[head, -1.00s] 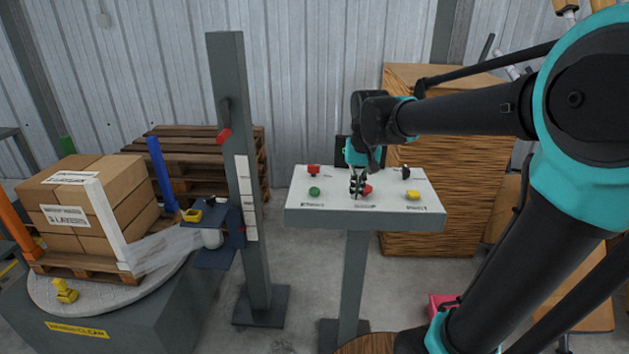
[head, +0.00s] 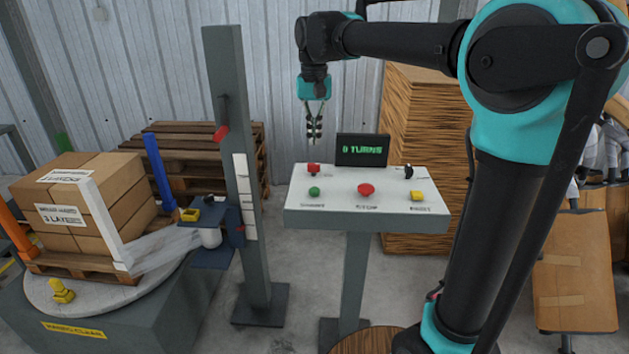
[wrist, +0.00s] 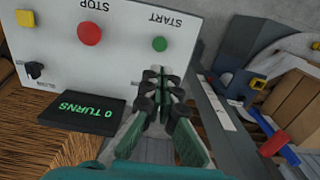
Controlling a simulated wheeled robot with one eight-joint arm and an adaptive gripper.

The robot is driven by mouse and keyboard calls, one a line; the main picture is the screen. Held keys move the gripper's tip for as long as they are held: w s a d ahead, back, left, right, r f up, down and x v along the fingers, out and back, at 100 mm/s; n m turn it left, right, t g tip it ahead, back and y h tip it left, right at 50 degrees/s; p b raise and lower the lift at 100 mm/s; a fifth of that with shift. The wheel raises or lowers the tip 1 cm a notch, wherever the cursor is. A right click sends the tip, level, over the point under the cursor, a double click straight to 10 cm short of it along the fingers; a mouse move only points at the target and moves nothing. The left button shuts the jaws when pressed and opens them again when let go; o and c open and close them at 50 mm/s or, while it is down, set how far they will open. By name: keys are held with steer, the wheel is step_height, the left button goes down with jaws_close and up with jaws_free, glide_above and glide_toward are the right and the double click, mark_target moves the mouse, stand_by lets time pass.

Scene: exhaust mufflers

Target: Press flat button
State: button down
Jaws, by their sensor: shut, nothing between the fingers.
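The control panel (head: 340,215) is a white slanted top on a grey post. It bears a green round button (head: 314,191) at the front left, a red round button (head: 366,190) at the front middle and a yellow square button (head: 417,196) at the front right. A red switch (head: 313,169) and a black knob (head: 408,171) are at the back. The wrist view shows the green button (wrist: 160,44) labelled START and the red button (wrist: 90,33) labelled STOP. My gripper (head: 314,138) is shut and empty, above the panel's back left, touching nothing.
A display (head: 362,150) behind the panel reads 0 TURNS. A grey column (head: 237,160) stands left of the panel.

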mark_target(314, 189)
step_height(314, 189, down, 14)
steer(key=shift+f, duration=0.1)
stand_by(0.5)
